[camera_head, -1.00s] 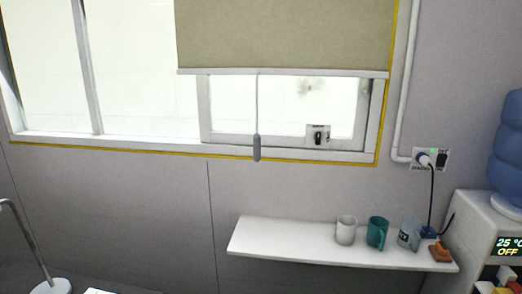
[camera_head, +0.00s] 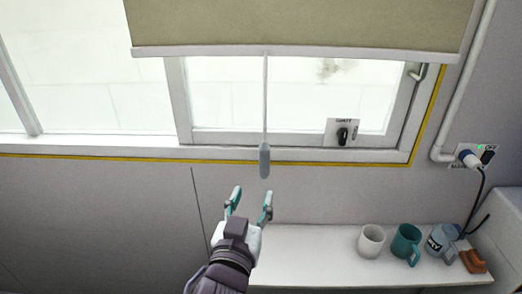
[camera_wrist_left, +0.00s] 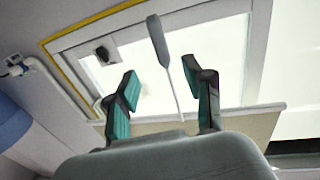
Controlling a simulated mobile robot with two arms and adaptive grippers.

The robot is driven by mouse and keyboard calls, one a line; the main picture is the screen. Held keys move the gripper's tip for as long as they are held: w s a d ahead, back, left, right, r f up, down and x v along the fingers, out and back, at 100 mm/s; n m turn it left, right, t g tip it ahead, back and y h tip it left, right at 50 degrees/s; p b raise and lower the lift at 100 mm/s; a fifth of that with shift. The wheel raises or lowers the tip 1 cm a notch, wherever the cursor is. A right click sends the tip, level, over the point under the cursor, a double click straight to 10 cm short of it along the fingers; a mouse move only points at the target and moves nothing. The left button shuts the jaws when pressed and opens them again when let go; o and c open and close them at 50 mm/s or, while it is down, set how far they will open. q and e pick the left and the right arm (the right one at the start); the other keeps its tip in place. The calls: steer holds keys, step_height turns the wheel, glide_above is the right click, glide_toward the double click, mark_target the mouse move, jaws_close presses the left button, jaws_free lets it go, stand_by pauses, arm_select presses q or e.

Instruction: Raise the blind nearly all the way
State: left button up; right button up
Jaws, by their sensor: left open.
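The beige blind (camera_head: 300,24) hangs over the upper part of the window, its white bottom bar (camera_head: 300,51) crossing above the lower pane. A thin cord drops from the bar to a grey pull handle (camera_head: 264,160), which hangs free just below the window sill. My left gripper (camera_head: 250,192) is open and empty, a little below the pull handle in the head view. In the left wrist view the pull handle (camera_wrist_left: 158,40) shows beyond and between the open fingertips (camera_wrist_left: 163,72), apart from them; the blind (camera_wrist_left: 250,128) is lower in that picture. My right gripper is not seen.
A white shelf (camera_head: 310,240) on the wall holds a white mug (camera_head: 371,240), a teal mug (camera_head: 406,244), a grey-blue mug (camera_head: 440,242) and an orange-brown object (camera_head: 473,261). A switch plate (camera_head: 342,133) sits at the window's lower right. A socket with plug (camera_head: 470,157) is at right.

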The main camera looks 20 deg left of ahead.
mark_target(263, 162)
arm_select(q)
steer(key=w+p, duration=0.1)
steer(key=w, duration=0.3)
steer(key=w+a+p, duration=0.1)
steer(key=w, duration=0.3)
steer(key=w+p, duration=0.1)
steer(key=w, duration=0.3)
steer(key=shift+w+a+r, duration=0.1)
steer(key=shift+w+a, duration=0.2)
steer(key=shift+w, duration=0.45)
steer(key=shift+c, duration=0.2)
jaws_close()
